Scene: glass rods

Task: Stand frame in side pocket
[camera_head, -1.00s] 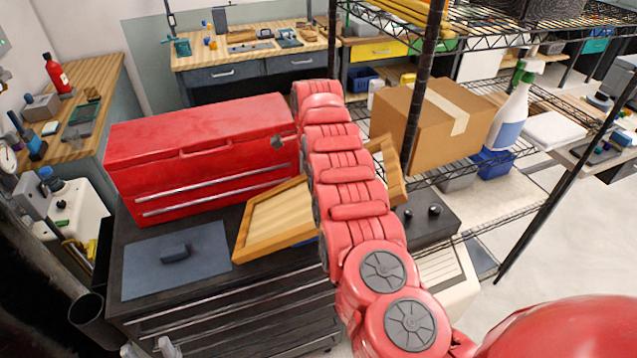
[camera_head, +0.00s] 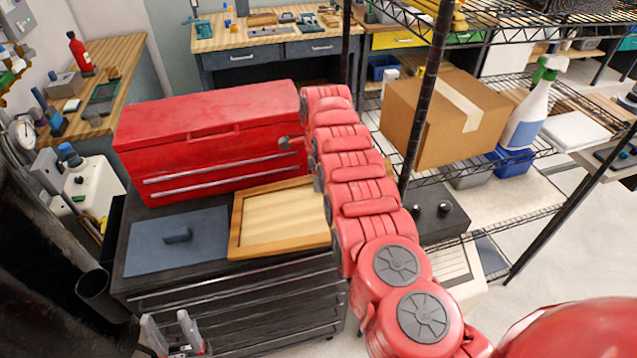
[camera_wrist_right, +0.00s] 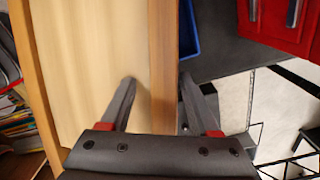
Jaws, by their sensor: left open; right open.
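The wooden frame (camera_head: 238,235), with a pale panel, lies on the black cart top between the blue mat and my right arm. Its right end is hidden behind that arm. In the right wrist view, my right gripper (camera_wrist_right: 157,88) is open, with its fingers on either side of the frame's wooden rail (camera_wrist_right: 163,62); I cannot tell whether they touch it. The head view hides this gripper behind the arm. My left gripper (camera_head: 168,328) is open and empty at the bottom left, before the cart. A narrow dark holder (camera_head: 112,215) at the cart's left side may be the side pocket.
A red toolbox (camera_head: 215,130) stands behind the frame on the cart. A wire shelf with a cardboard box (camera_head: 415,120) and a spray bottle (camera_head: 528,115) stands at the right.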

